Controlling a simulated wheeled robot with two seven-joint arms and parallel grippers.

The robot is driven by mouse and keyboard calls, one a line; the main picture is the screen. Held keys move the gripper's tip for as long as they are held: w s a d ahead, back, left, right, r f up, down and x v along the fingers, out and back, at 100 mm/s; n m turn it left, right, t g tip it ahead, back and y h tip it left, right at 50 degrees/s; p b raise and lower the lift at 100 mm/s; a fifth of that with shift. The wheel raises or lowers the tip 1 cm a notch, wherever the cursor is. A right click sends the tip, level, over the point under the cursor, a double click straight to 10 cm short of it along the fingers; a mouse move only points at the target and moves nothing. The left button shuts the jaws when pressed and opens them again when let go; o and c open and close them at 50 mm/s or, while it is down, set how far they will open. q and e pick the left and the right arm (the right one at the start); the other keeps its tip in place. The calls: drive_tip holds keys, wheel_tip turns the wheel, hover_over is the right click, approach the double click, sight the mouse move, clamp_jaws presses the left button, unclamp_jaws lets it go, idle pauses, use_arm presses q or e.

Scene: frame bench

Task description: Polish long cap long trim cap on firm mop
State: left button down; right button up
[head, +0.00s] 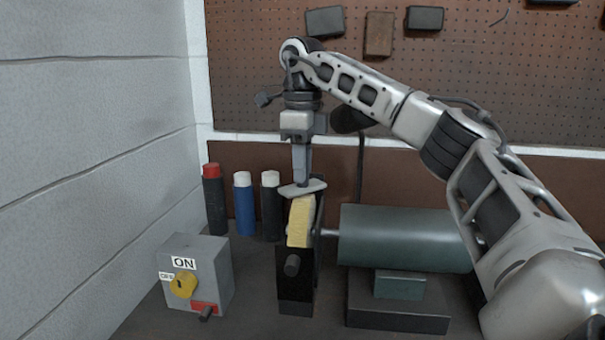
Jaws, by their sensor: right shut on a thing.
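My right gripper (302,172) reaches down from above and is shut on a long, flat grey trim cap (314,186). The cap lies across the top of the pale yellow mop (300,222), slightly tilted, with its right end higher. It looks very close to or touching the mop's top edge; I cannot tell which. The mop is seen nearly edge-on, in a dark housing on the shaft of a green motor (405,238). Whether the mop spins does not show. My left gripper is not in view.
A grey switch box (213,262) with a yellow knob (183,284) and ON label stands at the left. Behind stand a red-topped black cylinder (215,205), a white-topped blue one (244,207) and a white-topped black one (270,210). A pegboard (470,90) backs the bench.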

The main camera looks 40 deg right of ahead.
drive_tip(key=shift+f, duration=0.8)
drive_tip(key=shift+r, duration=0.15)
idle(1.1)
drive_tip(key=shift+r, duration=0.9)
drive_tip(key=shift+f, duration=1.1)
drive_tip(key=shift+r, duration=0.15)
idle(1.1)
drive_tip(key=shift+r, duration=0.9)
drive_tip(key=shift+r, duration=0.1)
drive_tip(key=shift+r, duration=2.95)
